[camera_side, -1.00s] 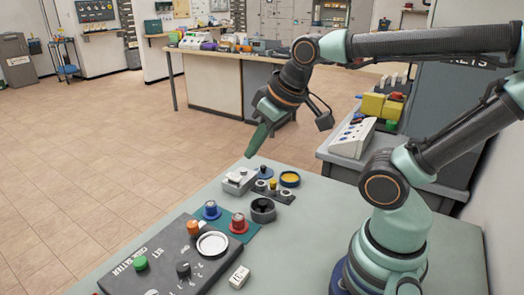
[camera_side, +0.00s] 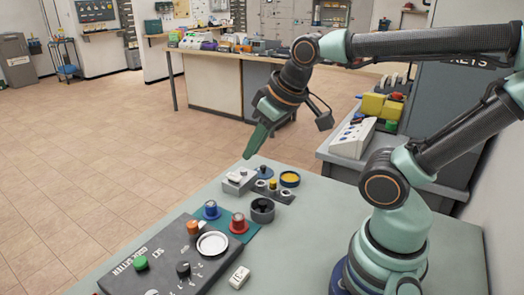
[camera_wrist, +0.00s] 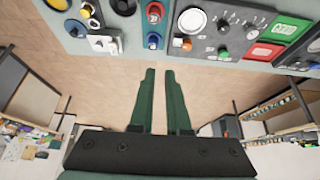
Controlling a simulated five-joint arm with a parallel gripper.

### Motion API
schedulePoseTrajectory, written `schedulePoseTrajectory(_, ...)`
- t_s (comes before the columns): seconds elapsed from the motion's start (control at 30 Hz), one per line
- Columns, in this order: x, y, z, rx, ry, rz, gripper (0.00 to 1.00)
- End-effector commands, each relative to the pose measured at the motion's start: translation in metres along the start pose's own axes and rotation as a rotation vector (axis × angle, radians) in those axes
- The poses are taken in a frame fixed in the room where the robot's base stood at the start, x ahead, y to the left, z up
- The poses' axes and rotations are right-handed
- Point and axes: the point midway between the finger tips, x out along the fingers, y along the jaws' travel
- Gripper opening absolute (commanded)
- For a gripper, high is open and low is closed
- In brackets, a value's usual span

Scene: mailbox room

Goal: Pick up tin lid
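A pale round lid with a raised rim, which looks like the tin lid (camera_side: 212,244), lies flat on the dark control panel (camera_side: 165,262). In the wrist view the lid (camera_wrist: 192,20) is near the top, right of centre. My gripper (camera_side: 247,157) hangs above the table's far edge in the side view, pointing down and left. It is clear of the lid. In the wrist view its two green fingers (camera_wrist: 160,72) have a narrow gap between them, with only floor showing through. It holds nothing.
An orange knob (camera_side: 193,228), a red knob (camera_side: 239,224) and a blue knob (camera_side: 211,210) stand close to the lid. A black round knob (camera_side: 262,210) and a grey switch box (camera_side: 239,181) lie farther back. The table's right front is mostly bare.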

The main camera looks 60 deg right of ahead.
Motion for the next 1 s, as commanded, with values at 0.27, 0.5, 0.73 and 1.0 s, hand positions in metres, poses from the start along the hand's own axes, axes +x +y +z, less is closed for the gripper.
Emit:
schedulePoseTrajectory(0.27, 0.000, 0.000, 0.000, 0.000, 0.000, 0.000, 0.62)
schedulePoseTrajectory(0.5, 0.000, 0.004, -0.006, 0.026, -0.012, 0.007, 0.62)
schedulePoseTrajectory(0.73, 0.007, 0.035, -0.043, 0.207, -0.093, 0.051, 0.62)
schedulePoseTrajectory(1.0, 0.037, 0.094, -0.087, 0.481, -0.200, 0.119, 0.62)
